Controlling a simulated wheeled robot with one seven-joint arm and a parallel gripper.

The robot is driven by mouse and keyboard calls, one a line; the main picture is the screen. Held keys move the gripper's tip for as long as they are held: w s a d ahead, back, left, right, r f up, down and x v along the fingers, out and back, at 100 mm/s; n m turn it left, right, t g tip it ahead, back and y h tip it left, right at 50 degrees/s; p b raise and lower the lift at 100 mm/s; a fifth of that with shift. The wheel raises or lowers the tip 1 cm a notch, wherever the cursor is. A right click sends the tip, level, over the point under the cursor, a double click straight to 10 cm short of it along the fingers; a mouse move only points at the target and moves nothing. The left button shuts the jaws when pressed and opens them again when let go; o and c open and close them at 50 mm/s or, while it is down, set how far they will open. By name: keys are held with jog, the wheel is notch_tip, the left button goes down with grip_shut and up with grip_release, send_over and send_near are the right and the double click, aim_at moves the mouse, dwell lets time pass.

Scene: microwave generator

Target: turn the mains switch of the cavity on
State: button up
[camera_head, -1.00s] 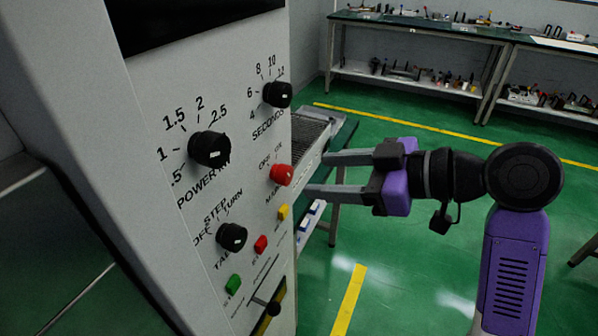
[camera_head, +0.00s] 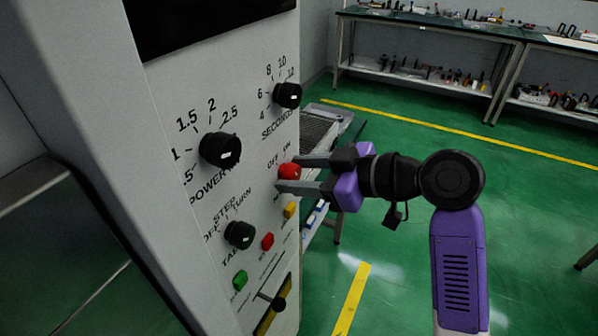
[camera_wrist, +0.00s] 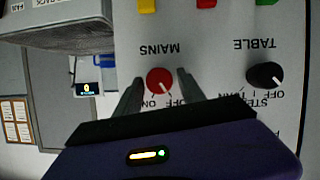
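The red mains switch (camera_head: 289,171) is a round knob on the grey control panel, with OFF and ON printed above it. My gripper (camera_head: 284,173) is at the panel with its two fingers open, one above and one below the red knob in the head view. In the wrist view, which is upside down, the red knob (camera_wrist: 159,81) lies between the fingertips (camera_wrist: 160,80), with a gap seen on both sides. A white mark on the knob points toward the OFF and ON lettering; I cannot tell exactly which one.
Black knobs for power (camera_head: 220,150), seconds (camera_head: 288,95) and table (camera_head: 239,235) stick out nearby. Green floor to the right is open; workbenches (camera_head: 440,75) stand behind.

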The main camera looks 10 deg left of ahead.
grip_shut()
jog(key=shift+r+g+p, duration=0.1)
jog(key=shift+g+p, duration=0.2)
jog(key=shift+p, duration=0.05)
jog(key=shift+w+m+p, duration=0.1)
jog(key=shift+m+p, duration=0.45)
jog(key=shift+m, duration=0.05)
jog(key=shift+w+d+m+g+y+p, duration=0.1)
jog(key=shift+m+g+y+p, duration=0.3)
jog(key=shift+m+g+p, duration=0.7)
jog(key=shift+w+m+g+y+p, duration=0.1)
jog(key=shift+m+g+y+p, duration=0.4)
jog(key=shift+m+p, duration=0.55)
jog(key=shift+f+m+g+y+p, duration=0.25)
jog(key=shift+m+g+y, duration=0.3)
jog(key=shift+m, duration=0.8)
jog(key=shift+d, duration=0.1)
